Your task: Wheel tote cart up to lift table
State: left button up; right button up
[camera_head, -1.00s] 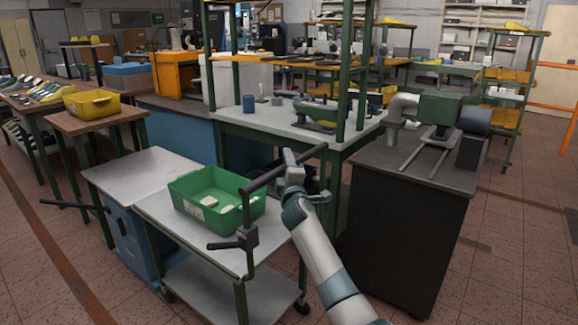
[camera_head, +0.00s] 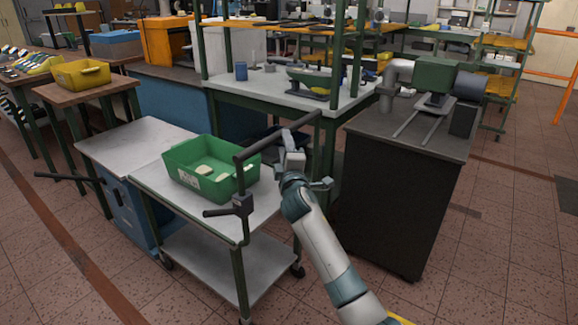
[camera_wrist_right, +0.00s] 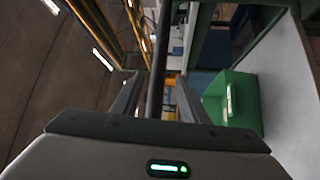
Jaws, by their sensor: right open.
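The tote cart (camera_head: 268,204) has a grey top, green legs and a lower shelf. A green tote (camera_head: 212,187) with pale pieces inside stands on it. The cart's dark push handle (camera_head: 256,148) rises at its near right side. The blue lift table (camera_head: 140,136) with a grey top is at the cart's left; their tops look edge to edge. My right gripper (camera_head: 289,140) is open at the handle bar. In the right wrist view the bar (camera_wrist_right: 158,70) runs between the open fingers (camera_wrist_right: 155,95), and the tote (camera_wrist_right: 235,100) is at right. My left gripper is out of view.
A dark cabinet (camera_head: 400,200) with a green machine stands right of my right arm. A green-framed workbench (camera_head: 285,100) is behind the cart. A yellow bin (camera_head: 80,74) sits on a wooden stand at left. Tiled floor is free in front.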

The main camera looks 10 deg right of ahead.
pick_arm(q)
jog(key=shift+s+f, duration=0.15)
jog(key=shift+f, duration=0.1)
pick_arm(e)
jog(key=s+a+f, duration=0.1)
jog(key=s, duration=0.8)
jog(key=shift+s+f, duration=0.15)
jog(key=shift+s, duration=0.1)
